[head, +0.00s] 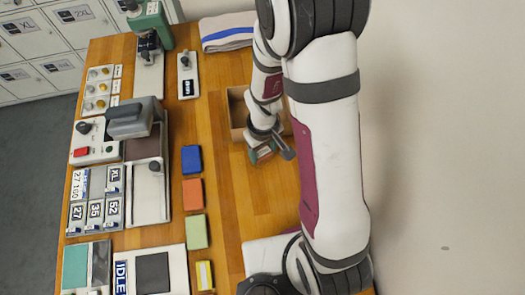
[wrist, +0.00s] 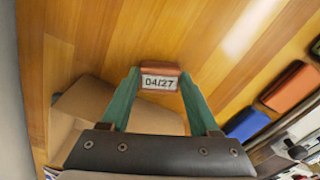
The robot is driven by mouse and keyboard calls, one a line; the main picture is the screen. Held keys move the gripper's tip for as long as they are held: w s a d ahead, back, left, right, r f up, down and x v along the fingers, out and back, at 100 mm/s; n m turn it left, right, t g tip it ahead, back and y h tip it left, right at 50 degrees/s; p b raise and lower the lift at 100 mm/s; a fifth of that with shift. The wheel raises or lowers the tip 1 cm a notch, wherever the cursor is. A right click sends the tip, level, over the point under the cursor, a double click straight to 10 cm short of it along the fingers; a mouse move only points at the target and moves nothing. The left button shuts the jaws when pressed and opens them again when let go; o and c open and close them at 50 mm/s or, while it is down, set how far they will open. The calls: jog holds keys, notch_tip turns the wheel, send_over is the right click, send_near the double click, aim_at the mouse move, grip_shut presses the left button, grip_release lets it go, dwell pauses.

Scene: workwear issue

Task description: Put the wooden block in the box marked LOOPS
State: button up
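A small reddish-brown block (wrist: 160,69), apparently the wooden block, has a white label reading 04/27 and sits between my gripper's green fingertips (wrist: 160,80) in the wrist view. Both fingers appear to touch its sides. In the head view my gripper (head: 262,153) is over the table, just in front of an open cardboard box (head: 237,110). My arm hides much of that box. It also shows in the wrist view (wrist: 75,105), lower left, partly behind the gripper. No LOOPS marking is readable on it.
Blue (head: 191,160), orange (head: 193,193), green (head: 196,231) and yellow (head: 205,275) pieces lie in a column left of my arm. Equipment and number plates fill the table's left side. A folded cloth (head: 228,30) lies at the back. Bare wood (head: 232,190) lies in front of the box.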

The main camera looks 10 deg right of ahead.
aim_at(266, 153)
grip_shut()
jog(key=shift+s+d+r, duration=0.1)
jog(key=shift+d+r, duration=0.05)
jog(key=shift+r, duration=1)
jog(key=shift+d+r, duration=0.15)
jog(key=shift+r, duration=1)
jog(key=s+d+r, duration=0.4)
jog(key=d+r, duration=0.2)
jog(key=d, duration=0.4)
jog(key=w+a+f+m, duration=0.15)
jog(key=w+a, duration=0.25)
jog(key=w, duration=0.4)
jog(key=w+a+f+m, duration=0.1)
jog(key=w+a+m, duration=0.25)
jog(key=w, duration=0.45)
jog(key=shift+n, duration=0.3)
jog(key=f, duration=0.7)
jog(key=shift+a+f, duration=0.25)
jog(key=shift+a, duration=0.1)
